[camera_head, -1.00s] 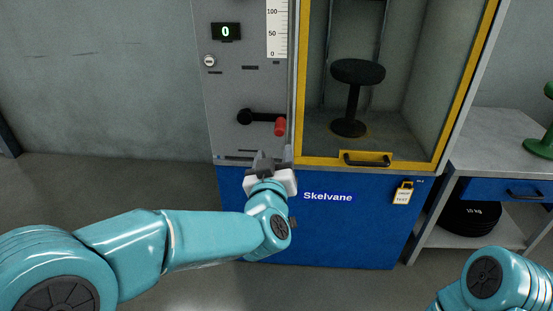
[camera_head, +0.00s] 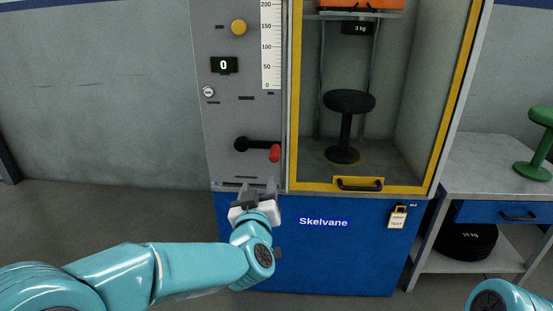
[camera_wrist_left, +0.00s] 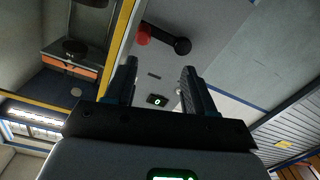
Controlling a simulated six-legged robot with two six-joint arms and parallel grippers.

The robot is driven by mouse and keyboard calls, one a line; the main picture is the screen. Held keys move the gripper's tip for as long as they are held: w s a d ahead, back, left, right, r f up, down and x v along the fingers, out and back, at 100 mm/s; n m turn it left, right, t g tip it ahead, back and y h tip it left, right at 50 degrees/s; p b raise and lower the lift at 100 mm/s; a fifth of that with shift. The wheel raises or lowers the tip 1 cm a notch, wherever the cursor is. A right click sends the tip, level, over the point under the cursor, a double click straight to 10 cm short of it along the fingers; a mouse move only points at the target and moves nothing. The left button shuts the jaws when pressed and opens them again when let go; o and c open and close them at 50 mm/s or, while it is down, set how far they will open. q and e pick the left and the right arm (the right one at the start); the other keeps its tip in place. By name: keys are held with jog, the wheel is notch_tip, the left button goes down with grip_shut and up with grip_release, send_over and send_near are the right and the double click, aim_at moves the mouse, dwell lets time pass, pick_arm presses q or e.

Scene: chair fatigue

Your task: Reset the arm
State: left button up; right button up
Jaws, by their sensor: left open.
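My left gripper (camera_head: 261,190) is open and empty in the head view, in front of the grey machine panel, below the black lever (camera_head: 245,144) with its red knob (camera_head: 274,153). The lever points right and lies nearly level. In the left wrist view the two dark fingers (camera_wrist_left: 158,82) are apart with nothing between them. Beyond them show the red knob (camera_wrist_left: 144,34) and the black lever hub (camera_wrist_left: 182,46). The gripper is apart from the lever. Only a teal part of my right arm shows at the lower right; its gripper is out of view.
Behind the yellow-framed door (camera_head: 380,188) a black stool (camera_head: 347,125) stands under a 3 kg weight (camera_head: 357,28). A display (camera_head: 224,65) reads 0. A yellow button (camera_head: 238,27) is above it. A side table (camera_head: 478,170) holds a green stool (camera_head: 540,140). Floor at left is clear.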

pick_arm(q)
jog(key=a+f+g+y, duration=0.1)
jog(key=a+f+g, duration=0.1)
jog(key=a+f, duration=0.5)
jog(key=a+f+g+y, duration=0.1)
jog(key=a+f+g, duration=0.15)
jog(key=f, duration=0.85)
jog(key=s+a+f+g+h, duration=0.1)
jog(key=s+f+g+h, duration=0.15)
jog(key=s+f, duration=0.7)
jog(key=s+a+f+g+h, duration=0.15)
jog(key=s+f+g, duration=0.25)
jog(key=s+f, duration=0.55)
jog(key=s+d+f+g+h+p, duration=0.1)
jog(key=s+d+f+g, duration=0.15)
jog(key=s, duration=0.55)
jog(key=s+d+f+g+h+p, duration=0.1)
jog(key=s+d+f+g, duration=0.2)
jog(key=s, duration=0.4)
notch_tip(320, 180, up, 31)
jog(key=d+m+p, duration=0.1)
jog(key=p, duration=2.9)
jog(key=shift+s+f+g, duration=0.15)
jog(key=shift+s+g, duration=0.3)
jog(key=shift+d, duration=0.1)
